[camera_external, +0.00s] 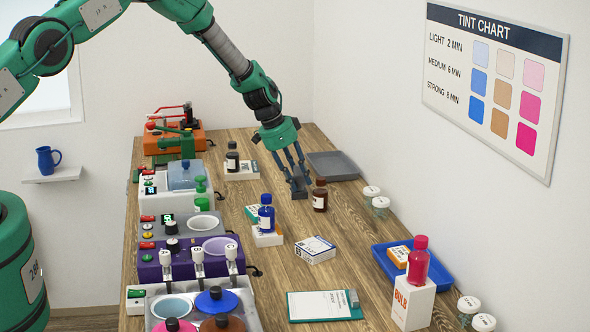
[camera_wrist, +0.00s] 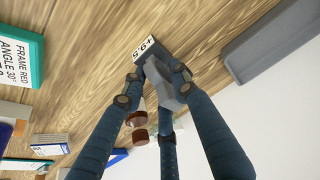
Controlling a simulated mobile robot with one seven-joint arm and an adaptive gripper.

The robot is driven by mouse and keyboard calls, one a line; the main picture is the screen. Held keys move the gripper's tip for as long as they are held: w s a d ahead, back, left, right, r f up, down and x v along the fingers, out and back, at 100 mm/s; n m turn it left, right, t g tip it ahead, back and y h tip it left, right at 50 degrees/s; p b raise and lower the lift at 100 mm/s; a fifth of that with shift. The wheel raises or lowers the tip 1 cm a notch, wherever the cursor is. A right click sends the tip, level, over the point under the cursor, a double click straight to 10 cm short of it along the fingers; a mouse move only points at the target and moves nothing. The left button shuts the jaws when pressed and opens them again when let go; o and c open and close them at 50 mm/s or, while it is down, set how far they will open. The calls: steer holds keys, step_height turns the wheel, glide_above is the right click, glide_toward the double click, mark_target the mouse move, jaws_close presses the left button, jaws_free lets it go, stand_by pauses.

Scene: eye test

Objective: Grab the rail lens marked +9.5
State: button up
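The rail lens is a small dark grey block (camera_external: 299,190) standing near the far right of the wooden table. It also shows in the wrist view as a grey block (camera_wrist: 159,76) with a white tag that reads +9.5, upside down. My gripper (camera_external: 294,172) points down over it. In the wrist view, the blue fingers of my gripper (camera_wrist: 154,84) close around the block from both sides, with the tips against it. The fingers hide part of its sides. I cannot tell whether it is lifted off the table.
A brown bottle (camera_external: 320,196) stands close to the right of the block. A grey tray (camera_external: 334,166) lies behind it. A blue bottle (camera_external: 266,214) on a white box is at front left. Machines (camera_external: 192,244) line the left side. Bare wood lies left of the block.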

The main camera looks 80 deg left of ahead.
steer(key=shift+c, duration=0.5)
jaws_close()
steer(key=shift+r, duration=0.15)
steer(key=shift+r, duration=0.7)
step_height(320, 180, up, 2)
steer(key=shift+b, duration=0.3)
steer(key=s+d+b, duration=0.1)
steer(key=s+d, duration=0.1)
steer(key=s, duration=0.2)
steer(key=s+d+r+b, duration=0.1)
steer(key=s+d, duration=0.2)
steer(key=s, duration=0.2)
steer(key=s+d+b, duration=0.1)
steer(key=s+d, duration=0.1)
steer(key=s, duration=0.3)
steer(key=shift+d+r, duration=0.15)
steer(key=shift+d, duration=0.15)
